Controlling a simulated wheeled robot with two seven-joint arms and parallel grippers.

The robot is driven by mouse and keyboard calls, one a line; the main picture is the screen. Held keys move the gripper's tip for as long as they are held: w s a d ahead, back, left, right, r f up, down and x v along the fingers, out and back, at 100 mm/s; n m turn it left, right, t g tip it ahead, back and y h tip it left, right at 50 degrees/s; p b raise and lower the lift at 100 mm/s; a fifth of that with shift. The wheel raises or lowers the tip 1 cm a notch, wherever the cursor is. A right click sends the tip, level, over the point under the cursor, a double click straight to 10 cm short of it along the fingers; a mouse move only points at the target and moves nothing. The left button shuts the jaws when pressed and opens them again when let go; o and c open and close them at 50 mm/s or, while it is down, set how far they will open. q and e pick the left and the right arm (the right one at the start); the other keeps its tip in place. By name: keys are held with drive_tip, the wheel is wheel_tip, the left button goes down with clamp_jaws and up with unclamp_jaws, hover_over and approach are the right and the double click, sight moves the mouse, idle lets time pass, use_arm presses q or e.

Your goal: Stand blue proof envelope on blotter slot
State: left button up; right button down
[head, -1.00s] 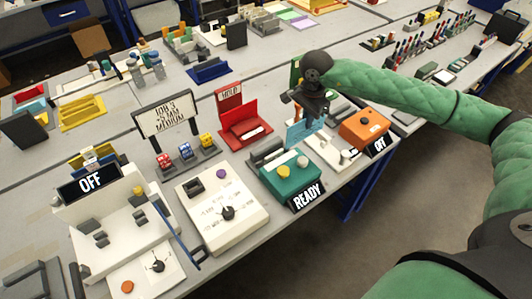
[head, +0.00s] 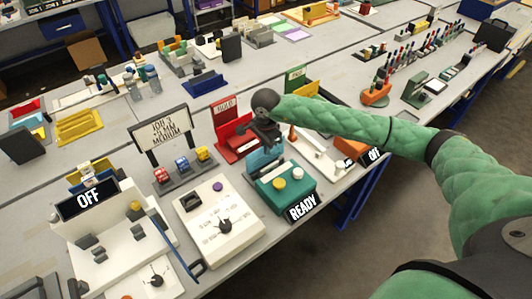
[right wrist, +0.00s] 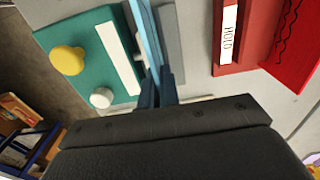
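The light blue proof envelope (head: 264,158) is upright in my right gripper (head: 270,146), beside the back of the teal READY box (head: 290,196). In the right wrist view the fingers (right wrist: 155,88) are shut on the envelope (right wrist: 148,35), seen edge-on as a narrow blue strip. A grey slotted piece (right wrist: 172,42) lies along the envelope, behind the teal box; it may be the blotter slot, but no label shows that. I cannot tell whether the envelope's lower edge is in the slot or above it. My left gripper is out of view.
A red HOLD stand (head: 231,140) is just behind the gripper, with a green stand (head: 295,80) farther back. An orange OFF box (head: 352,148) is right of the teal box. A white dial console (head: 218,220) and a sign (head: 164,128) are to the left.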

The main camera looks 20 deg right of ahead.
sight(266, 163)
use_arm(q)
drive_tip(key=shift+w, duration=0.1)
use_arm(e)
drive_tip(key=shift+f, duration=1.55)
drive_tip(key=shift+f, duration=0.1)
drive_tip(key=c, duration=1.6)
unclamp_jaws()
drive_tip(key=shift+c, duration=0.2)
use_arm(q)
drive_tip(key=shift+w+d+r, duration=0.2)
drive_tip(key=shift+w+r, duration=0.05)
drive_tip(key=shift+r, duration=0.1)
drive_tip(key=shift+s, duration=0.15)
